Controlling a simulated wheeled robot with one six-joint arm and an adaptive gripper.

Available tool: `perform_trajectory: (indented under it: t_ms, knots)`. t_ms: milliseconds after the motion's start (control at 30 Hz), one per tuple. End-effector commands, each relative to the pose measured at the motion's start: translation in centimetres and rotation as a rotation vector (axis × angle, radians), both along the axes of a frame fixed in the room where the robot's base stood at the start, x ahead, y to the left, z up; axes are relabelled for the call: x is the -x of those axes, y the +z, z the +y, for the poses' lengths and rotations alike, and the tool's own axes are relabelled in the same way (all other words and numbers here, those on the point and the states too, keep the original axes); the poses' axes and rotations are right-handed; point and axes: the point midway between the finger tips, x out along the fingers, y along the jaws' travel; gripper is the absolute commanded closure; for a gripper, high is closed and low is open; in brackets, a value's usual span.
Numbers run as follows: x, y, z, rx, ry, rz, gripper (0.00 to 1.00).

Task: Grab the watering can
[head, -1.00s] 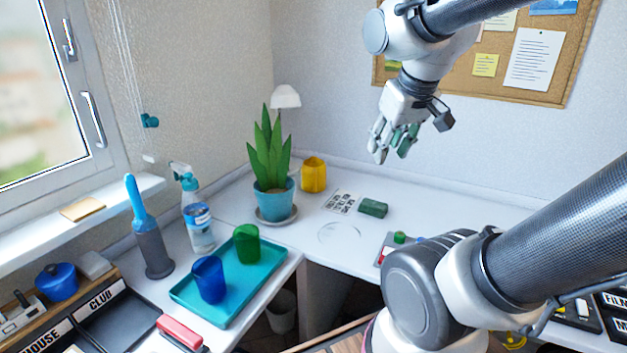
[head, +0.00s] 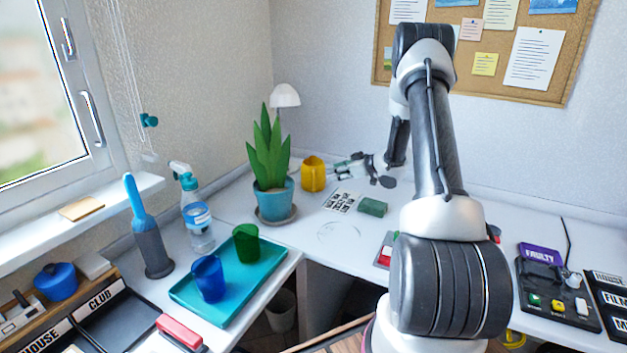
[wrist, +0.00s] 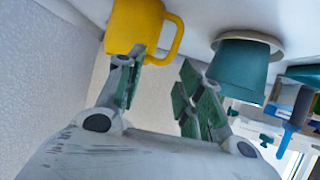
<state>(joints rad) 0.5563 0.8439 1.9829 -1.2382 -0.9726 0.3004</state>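The yellow watering can (head: 313,175) stands on the white desk near the back corner, right of the potted plant. In the wrist view the can (wrist: 133,27) appears upside down at the top, with its looped handle on the right. My gripper (head: 341,168) is just right of the can, its fingers pointing left towards it. In the wrist view my gripper (wrist: 160,70) has its two fingers spread with nothing held between them. The left finger overlaps the can's edge in the picture; I cannot tell whether they touch.
The plant in a teal pot (head: 273,200) stands close to the can's left, on a saucer. A green block (head: 373,207) and a printed sheet (head: 342,202) lie in front of my gripper. A teal tray (head: 226,285) with two cups is nearer. The wall is close behind.

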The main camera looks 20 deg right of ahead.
Motion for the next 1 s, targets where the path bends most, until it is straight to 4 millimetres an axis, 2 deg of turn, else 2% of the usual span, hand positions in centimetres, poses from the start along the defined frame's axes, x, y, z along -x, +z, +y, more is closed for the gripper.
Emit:
perform_trajectory:
  t_ms: [33, 67, 200, 567, 800, 1000]
  knots:
    - [0.4, -1.5, 0.2, -0.038, 0.021, -0.002, 0.63]
    - [0.6, -2.1, 0.3, -0.059, 0.033, -0.006, 0.63]
    - [0.9, -3.6, 1.1, -0.112, 0.067, -0.017, 0.63]
    - [-1.9, -4.9, 3.0, -0.114, 0.071, -0.019, 0.63]
    - [-4.7, -6.2, 4.8, -0.114, 0.071, -0.018, 0.63]
    - [-5.0, -6.2, 4.9, -0.114, 0.069, -0.019, 0.63]
